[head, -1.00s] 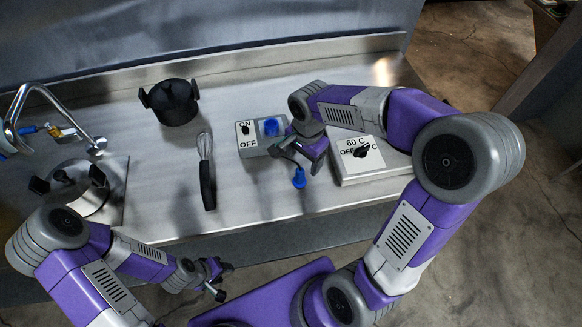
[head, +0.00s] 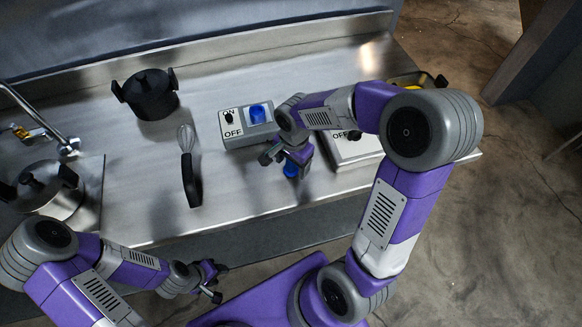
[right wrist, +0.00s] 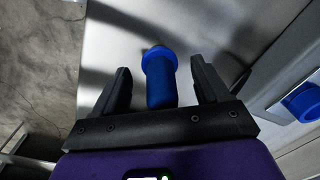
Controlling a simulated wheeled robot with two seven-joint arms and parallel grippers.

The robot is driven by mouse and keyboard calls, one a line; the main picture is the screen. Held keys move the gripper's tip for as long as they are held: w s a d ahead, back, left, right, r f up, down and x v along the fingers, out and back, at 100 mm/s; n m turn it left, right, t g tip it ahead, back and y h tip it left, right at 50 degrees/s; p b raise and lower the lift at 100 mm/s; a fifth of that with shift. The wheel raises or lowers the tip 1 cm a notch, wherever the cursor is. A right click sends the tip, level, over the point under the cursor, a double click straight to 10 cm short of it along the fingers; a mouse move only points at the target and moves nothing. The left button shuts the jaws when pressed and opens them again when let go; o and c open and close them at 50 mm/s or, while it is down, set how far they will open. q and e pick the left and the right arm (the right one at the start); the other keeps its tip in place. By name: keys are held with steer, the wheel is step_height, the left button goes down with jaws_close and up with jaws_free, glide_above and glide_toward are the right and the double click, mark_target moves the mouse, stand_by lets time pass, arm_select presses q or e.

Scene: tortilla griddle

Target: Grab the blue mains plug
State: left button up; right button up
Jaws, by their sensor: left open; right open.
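The blue mains plug (head: 290,170) lies near the front of the metal counter, partly hidden by my right gripper (head: 286,162) in the head view. In the right wrist view the plug (right wrist: 160,78) shows between the two black fingers of the open right gripper (right wrist: 162,80), with a gap on each side. Whether the fingers are low enough to enclose it fully, I cannot tell. My left gripper (head: 213,282) is open and empty in front of the counter edge, well left of the plug.
A switch box (head: 237,133) with a blue socket (head: 257,113) stands behind the plug. A white hotplate box (head: 352,153) stands to its right. A whisk (head: 191,180), a black pot (head: 150,97) and a steel pot (head: 48,190) are further left.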

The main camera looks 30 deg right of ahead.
steer(key=shift+f, duration=0.35)
steer(key=shift+c, duration=0.4)
